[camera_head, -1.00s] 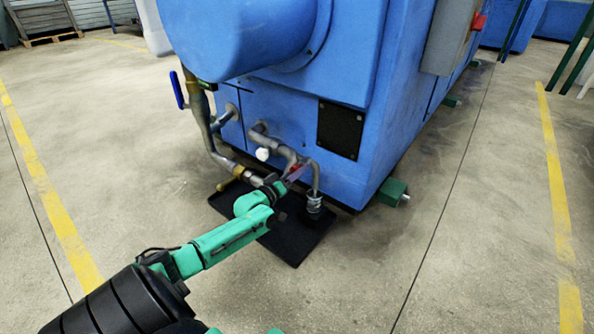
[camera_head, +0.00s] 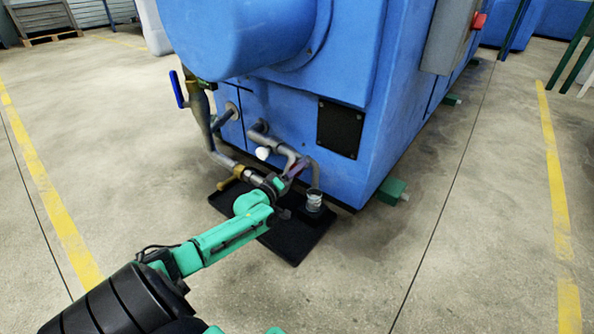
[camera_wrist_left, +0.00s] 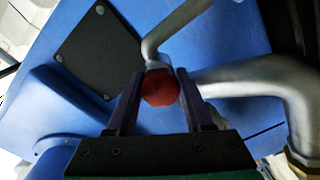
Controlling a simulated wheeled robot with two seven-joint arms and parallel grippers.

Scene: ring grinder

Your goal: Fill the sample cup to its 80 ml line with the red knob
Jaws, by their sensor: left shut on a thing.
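The red knob (camera_wrist_left: 159,88) sits between the two dark fingers of my left gripper (camera_wrist_left: 160,98) in the left wrist view. The gripper is shut on it. In the head view my left gripper (camera_head: 292,172) reaches the pipes low on the blue machine and mostly hides the knob. A thin grey spout (camera_head: 316,174) bends down just right of the gripper. The sample cup (camera_head: 314,201) stands upright below the spout on the black mat (camera_head: 291,248). It looks clear with pale bands; its fill level is too small to tell. My right gripper is not in view.
The blue machine (camera_head: 262,112) fills the top middle. A white knob (camera_head: 263,153), a brass-coloured fitting (camera_head: 232,178) and a blue lever (camera_head: 177,89) lie left of the gripper. A green foot (camera_head: 392,191) stands at right. The floor in front is clear.

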